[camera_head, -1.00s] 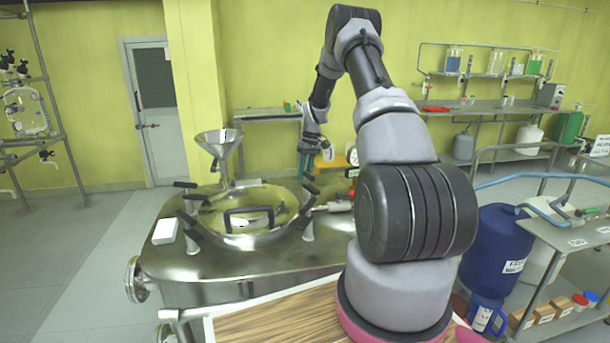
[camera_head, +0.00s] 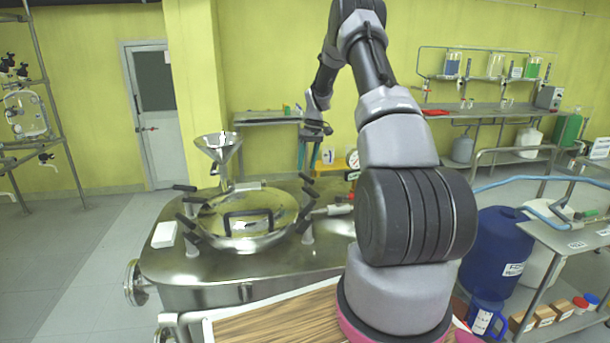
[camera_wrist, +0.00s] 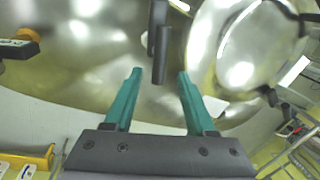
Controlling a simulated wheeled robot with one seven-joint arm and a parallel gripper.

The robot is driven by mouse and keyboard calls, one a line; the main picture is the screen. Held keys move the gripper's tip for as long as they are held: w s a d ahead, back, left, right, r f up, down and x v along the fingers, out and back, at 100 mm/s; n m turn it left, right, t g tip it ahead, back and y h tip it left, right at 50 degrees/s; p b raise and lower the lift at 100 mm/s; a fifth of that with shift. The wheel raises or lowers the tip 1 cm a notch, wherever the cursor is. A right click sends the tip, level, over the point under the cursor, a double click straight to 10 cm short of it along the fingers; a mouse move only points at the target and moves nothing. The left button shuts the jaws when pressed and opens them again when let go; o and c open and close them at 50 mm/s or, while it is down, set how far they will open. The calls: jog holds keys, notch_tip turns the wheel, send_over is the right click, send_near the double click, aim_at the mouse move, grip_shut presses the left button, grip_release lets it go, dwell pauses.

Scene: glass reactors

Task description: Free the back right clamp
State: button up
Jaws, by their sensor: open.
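The round steel lid (camera_head: 265,232) of the reactor has black-handled clamps around its rim. The back right clamp (camera_head: 309,190) has its black handle tilted up at the rim. In the wrist view the black clamp handle (camera_wrist: 159,42) stands upright, its lower end between the two fingertips and apparently apart from both. My gripper (camera_head: 308,156) is above and behind that side of the lid in the head view. In the wrist view my gripper (camera_wrist: 159,76) has two spread teal fingers, open and holding nothing. Exact depth between fingers and handle cannot be told.
A steel funnel (camera_head: 219,150) stands behind the lid to the left. A pressure gauge (camera_head: 352,158) stands at the right, close to my arm. A white block (camera_head: 164,234) lies on the reactor's steel top at the left. Another clamp handle (camera_head: 306,177) is close by.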

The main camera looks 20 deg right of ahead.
jog(key=shift+d+r, duration=0.25)
jog(key=shift+r, duration=1)
jog(key=shift+d+r, duration=0.25)
jog(key=shift+r, duration=0.95)
jog(key=s+a+r+m+t, duration=0.1)
jog(key=s+a+r, duration=0.2)
jog(key=s+r, duration=0.3)
jog(key=s+a+r+m+t+h, duration=0.1)
jog(key=s+a+r, duration=0.25)
jog(key=r, duration=0.55)
jog(key=s+a+r+t, duration=0.1)
jog(key=s+a+r, duration=0.3)
jog(key=r, duration=0.3)
jog(key=s+a+r+m+t, duration=0.2)
jog(key=s+a, duration=0.1)
jog(key=s, duration=1)
jog(key=s+a+r+m+t, duration=0.2)
jog(key=s+a, duration=0.2)
jog(key=s, duration=0.8)
jog(key=shift+s+r+t+y, duration=0.15)
jog(key=shift+s+t+y, duration=0.15)
jog(key=shift+s+y, duration=0.1)
jog(key=shift+w+a, duration=0.1)
